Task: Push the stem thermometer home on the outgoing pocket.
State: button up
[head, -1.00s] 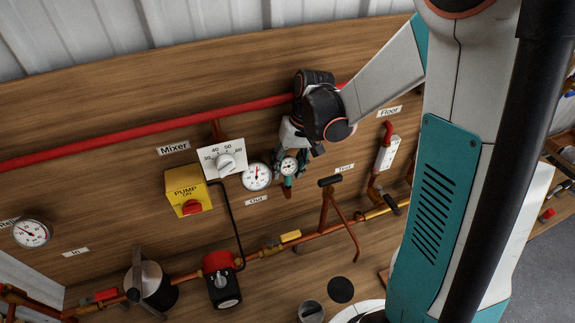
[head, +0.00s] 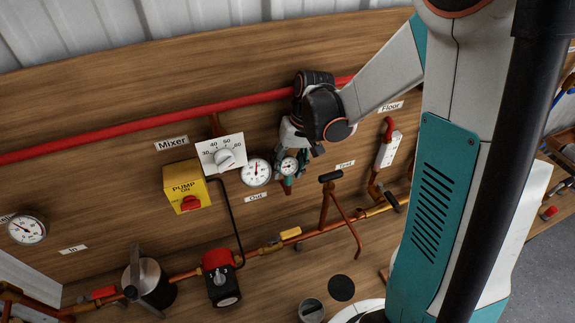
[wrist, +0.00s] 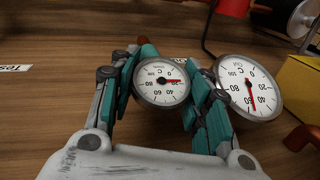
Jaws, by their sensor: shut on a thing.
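The stem thermometer, a small round white dial with a red needle (wrist: 161,82), is between the two teal-padded fingers of my gripper (wrist: 158,88). My gripper is shut on it, and the dial faces the wrist camera. In the head view the held dial (head: 289,166) is in front of the wooden panel, right of a larger dial gauge (head: 256,172). A copper-coloured end (wrist: 143,40) shows just beyond the held dial; I cannot tell whether it is the pocket. The thermometer's stem is hidden behind its dial, so its seating cannot be seen. The "Out" label (head: 256,197) is below the larger gauge.
The larger gauge (wrist: 248,86) is close to my right-hand finger in the wrist view. The yellow pump box (head: 184,187) and mixer dial (head: 222,156) are to the left. A black-handled copper fitting (head: 329,180) is below right, by the "Test" label. A red pipe (head: 150,123) runs above.

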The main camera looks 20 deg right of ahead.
jog(key=o, duration=1.4)
jog(key=shift+c, duration=0.2)
jog(key=shift+r, duration=0.15)
jog(key=shift+p+v, duration=1.8)
jog(key=shift+v, duration=1.15)
jog(key=v, duration=1.2)
